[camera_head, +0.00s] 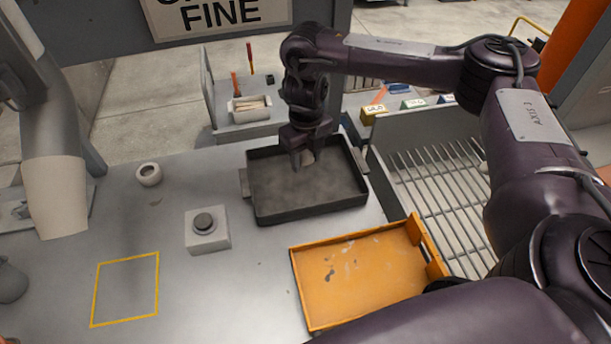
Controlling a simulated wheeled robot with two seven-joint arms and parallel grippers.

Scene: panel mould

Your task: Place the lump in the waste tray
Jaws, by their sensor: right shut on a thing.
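My right gripper (303,158) reaches down into the dark panel mould (262,213), whose bed is filled with a grey, grainy material. The gripper is shut on a small pale lump (308,157), which shows partly between and behind the fingers, at or just above the surface of the fill. How far the lump is clear of the fill I cannot tell. The orange tray (365,275), taken as the waste tray, lies in front and to the right of the mould, with a few grey stains and no lump in it. My left gripper is not in view.
A yellow outlined square (125,290) on the table is empty. A slatted rack (440,190) stands at the right. My right arm spans the right side.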

